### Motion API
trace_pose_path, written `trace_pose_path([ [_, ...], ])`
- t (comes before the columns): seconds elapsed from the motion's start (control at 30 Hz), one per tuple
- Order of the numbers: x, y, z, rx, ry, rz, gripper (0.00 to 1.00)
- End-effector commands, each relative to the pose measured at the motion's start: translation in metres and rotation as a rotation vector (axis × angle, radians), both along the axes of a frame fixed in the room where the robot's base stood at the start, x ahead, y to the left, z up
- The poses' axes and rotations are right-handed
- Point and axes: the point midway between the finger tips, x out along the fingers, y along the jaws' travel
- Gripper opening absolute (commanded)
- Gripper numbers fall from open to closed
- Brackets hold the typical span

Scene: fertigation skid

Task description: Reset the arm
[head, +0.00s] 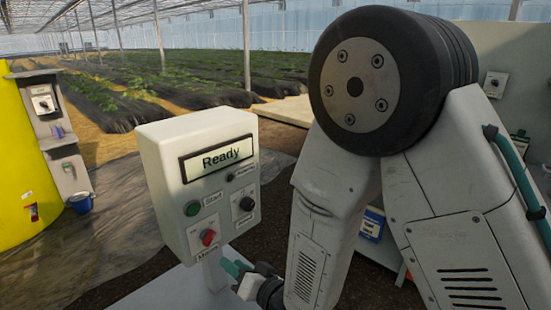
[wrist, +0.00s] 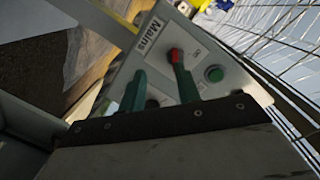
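My gripper (head: 236,272) is low in front of the grey control box (head: 166,180) in the head view, near its bottom edge. In the wrist view my gripper (wrist: 160,72) shows two green fingers standing apart with nothing held between them. The red Mains switch (head: 208,237) is on the box's lower left face. In the wrist view the red switch (wrist: 175,56) appears by the tip of the right-hand finger; I cannot tell whether they touch. The display (head: 218,158) reads "Ready".
The box also carries a green Start button (head: 193,209) and a black knob (head: 246,204). A yellow tank (head: 20,170) and a blue bucket (head: 80,203) stand at the left. My arm fills much of the right side. Open floor lies left of the box.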

Motion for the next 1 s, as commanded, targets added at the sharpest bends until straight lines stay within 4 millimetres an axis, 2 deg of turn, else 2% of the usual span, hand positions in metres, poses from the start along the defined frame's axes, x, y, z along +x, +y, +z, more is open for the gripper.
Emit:
trace_pose_path([
  [0.1, -0.006, -0.010, -0.046, -0.226, 0.091, 0.008, 0.33],
  [0.2, -0.014, -0.027, -0.072, -0.440, 0.174, 0.025, 0.33],
  [0.3, -0.017, -0.055, -0.079, -0.627, 0.255, 0.033, 0.33],
  [0.37, -0.020, -0.075, -0.077, -0.728, 0.306, 0.039, 0.33],
  [0.47, -0.026, -0.112, -0.064, -0.876, 0.397, 0.048, 0.33],
  [0.67, -0.053, -0.195, -0.012, -1.096, 0.606, 0.077, 0.33],
  [0.8, -0.085, -0.249, 0.035, -1.178, 0.752, 0.105, 0.33],
  [1.0, -0.139, -0.310, 0.102, -1.202, 0.917, 0.122, 0.33],
])
